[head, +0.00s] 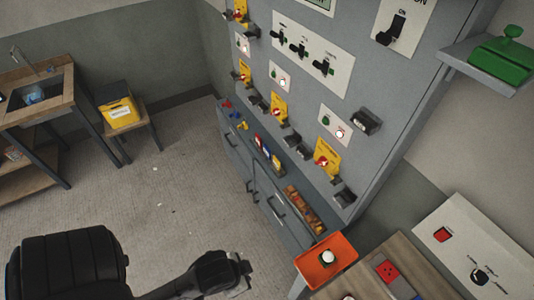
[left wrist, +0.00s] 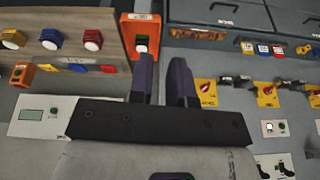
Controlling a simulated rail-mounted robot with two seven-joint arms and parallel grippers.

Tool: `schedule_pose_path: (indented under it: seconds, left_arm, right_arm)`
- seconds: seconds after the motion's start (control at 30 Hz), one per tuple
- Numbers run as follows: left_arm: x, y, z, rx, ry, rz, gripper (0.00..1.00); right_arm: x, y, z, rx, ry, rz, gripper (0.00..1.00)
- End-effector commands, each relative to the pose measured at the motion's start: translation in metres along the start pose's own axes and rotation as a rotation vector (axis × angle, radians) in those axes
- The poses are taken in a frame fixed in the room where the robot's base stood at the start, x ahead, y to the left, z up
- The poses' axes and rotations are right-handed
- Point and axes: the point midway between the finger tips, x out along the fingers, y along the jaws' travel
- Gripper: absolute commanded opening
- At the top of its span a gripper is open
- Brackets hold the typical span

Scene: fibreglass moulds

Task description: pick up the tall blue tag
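Several small coloured tags stand on the ledge of the grey cabinet. A blue-and-white one (head: 265,148) is among them in the head view, between a red one and a yellow one; it also seems to show in the left wrist view (left wrist: 262,49). They are too small to tell which is the tall one. My left gripper (head: 246,270) is at the bottom of the head view, in front of the cabinet and well apart from the tags. In the left wrist view its two fingers (left wrist: 163,75) stand apart with nothing between them. My right gripper is not in view.
An orange tray (head: 341,246) with a white-topped button stands at the cabinet's near end, beside a wooden bench (head: 372,282). Yellow lockouts and switches stick out of the grey panel (head: 315,92) above the ledge. The floor (head: 170,195) left of the cabinet is mostly clear.

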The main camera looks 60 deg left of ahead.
Motion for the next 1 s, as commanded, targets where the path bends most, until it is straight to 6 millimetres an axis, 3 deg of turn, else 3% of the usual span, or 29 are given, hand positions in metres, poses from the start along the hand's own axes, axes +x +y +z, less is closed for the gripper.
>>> schedule_pose_path:
  seconds: [0.07, 0.83, 1.0]
  left_arm:
    - [0.0, 0.0008, -0.0001, -0.003, 0.0, 0.002, 0.26]
    - [0.0001, 0.0004, 0.0002, -0.001, -0.001, 0.001, 1.0]
    - [0.0001, -0.0009, 0.0005, 0.003, -0.001, -0.002, 1.0]
  right_arm:
    - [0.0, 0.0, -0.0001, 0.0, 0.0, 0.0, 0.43]
    - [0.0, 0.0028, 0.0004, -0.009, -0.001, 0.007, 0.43]
    - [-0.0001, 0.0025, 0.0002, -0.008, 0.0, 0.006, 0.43]
